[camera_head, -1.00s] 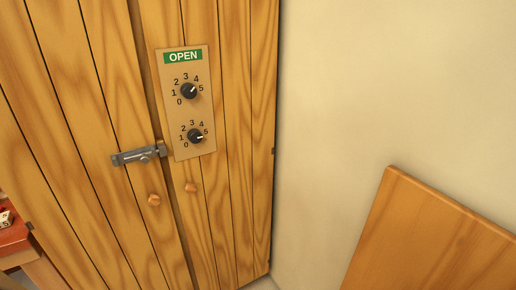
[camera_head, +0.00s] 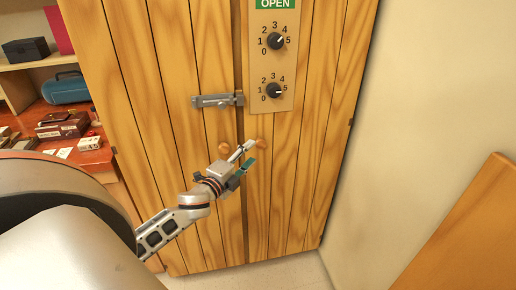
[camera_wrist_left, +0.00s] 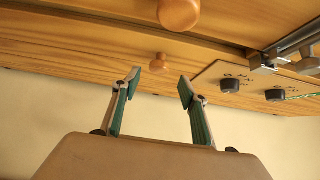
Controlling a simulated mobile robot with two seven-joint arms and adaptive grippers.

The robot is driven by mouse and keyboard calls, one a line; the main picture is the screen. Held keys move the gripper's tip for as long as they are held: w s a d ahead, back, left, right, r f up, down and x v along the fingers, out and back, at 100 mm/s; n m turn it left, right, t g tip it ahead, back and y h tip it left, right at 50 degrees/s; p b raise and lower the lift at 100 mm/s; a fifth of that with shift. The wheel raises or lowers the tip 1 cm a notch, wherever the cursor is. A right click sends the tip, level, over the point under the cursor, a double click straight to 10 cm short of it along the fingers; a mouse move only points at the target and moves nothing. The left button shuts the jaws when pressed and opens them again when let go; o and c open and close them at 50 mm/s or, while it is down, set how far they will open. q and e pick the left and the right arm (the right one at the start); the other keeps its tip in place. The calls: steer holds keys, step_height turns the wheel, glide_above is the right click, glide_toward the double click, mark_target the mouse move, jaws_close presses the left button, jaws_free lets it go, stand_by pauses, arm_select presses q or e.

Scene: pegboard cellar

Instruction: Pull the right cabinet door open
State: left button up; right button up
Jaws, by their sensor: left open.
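The right cabinet door (camera_head: 303,160) is wooden and closed, with a round wooden knob (camera_head: 261,144) near the seam. The knob also shows in the left wrist view (camera_wrist_left: 159,62), just beyond and between the fingertips. My left gripper (camera_head: 250,154) is open in front of this knob, and its fingers do not appear closed on it. The left door (camera_head: 165,90) has its own knob (camera_head: 224,147), also closer in the left wrist view (camera_wrist_left: 179,12). My right gripper is not in view.
A metal bolt latch (camera_head: 217,100) sits by the seam above the knobs; whether it crosses is unclear. A panel (camera_head: 288,62) with two dials and a green OPEN sign is on the right door. A wall (camera_head: 420,100) and leaning wooden board (camera_head: 470,235) stand right; a cluttered red-topped surface (camera_head: 95,158) left.

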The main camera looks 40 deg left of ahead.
mark_target(259, 146)
arm_select(q)
steer(key=w, duration=0.5)
steer(key=shift+w+a, duration=0.2)
steer(key=shift+w, duration=0.2)
steer(key=shift+f, duration=0.1)
jaws_close()
